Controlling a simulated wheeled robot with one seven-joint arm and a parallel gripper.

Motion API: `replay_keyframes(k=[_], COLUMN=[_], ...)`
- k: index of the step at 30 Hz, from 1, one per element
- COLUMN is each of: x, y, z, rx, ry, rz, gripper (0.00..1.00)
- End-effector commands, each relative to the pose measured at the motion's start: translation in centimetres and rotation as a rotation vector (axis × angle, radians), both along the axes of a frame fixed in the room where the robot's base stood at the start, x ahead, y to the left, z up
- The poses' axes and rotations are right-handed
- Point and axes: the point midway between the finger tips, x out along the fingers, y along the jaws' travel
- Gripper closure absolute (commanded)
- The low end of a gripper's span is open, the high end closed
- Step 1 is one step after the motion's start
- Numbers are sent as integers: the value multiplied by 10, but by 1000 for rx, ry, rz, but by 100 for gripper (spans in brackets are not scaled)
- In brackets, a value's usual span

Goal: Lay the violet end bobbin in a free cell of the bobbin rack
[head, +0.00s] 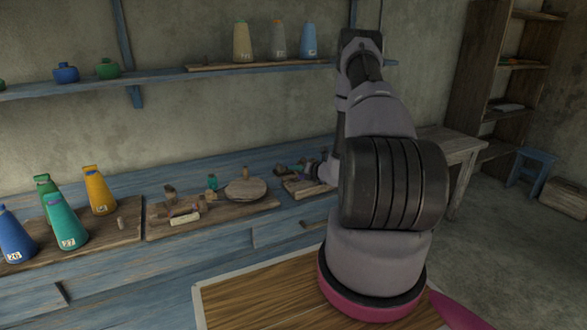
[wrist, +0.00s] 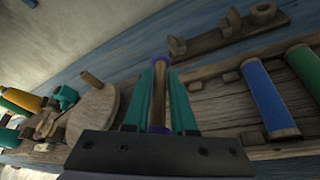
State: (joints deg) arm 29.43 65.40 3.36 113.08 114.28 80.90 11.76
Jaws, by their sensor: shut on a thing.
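My gripper (wrist: 158,98) is shut on the violet end bobbin (wrist: 158,100). Its teal fingers stand on either side of the bobbin's brown shaft, and violet shows at both ends. The bobbin rack (wrist: 207,97) is a worn wooden tray behind and to the right of the held bobbin in the wrist view. A blue bobbin (wrist: 267,95) and a green bobbin (wrist: 308,72) lie in it at the right. Bare wood shows left of the blue bobbin. In the head view the rack (head: 300,188) is partly covered by my arm; the held bobbin cannot be made out there.
A round wooden disc with a peg (wrist: 92,112) stands left of my gripper. A pronged wooden piece (wrist: 235,38) lies behind the rack. Several cone spools, one of them yellow (head: 98,192), stand at the left of the blue bench (head: 180,255).

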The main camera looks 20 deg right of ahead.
Motion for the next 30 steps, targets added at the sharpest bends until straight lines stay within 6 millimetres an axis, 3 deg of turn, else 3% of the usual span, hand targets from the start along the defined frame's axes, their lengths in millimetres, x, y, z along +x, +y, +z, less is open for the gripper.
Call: replay_keyframes(k=[15,30], x=[0,0], y=[1,1], z=[-51,-59], rx=[1,1], ry=[1,1], rz=[3,3], gripper=[100,100])
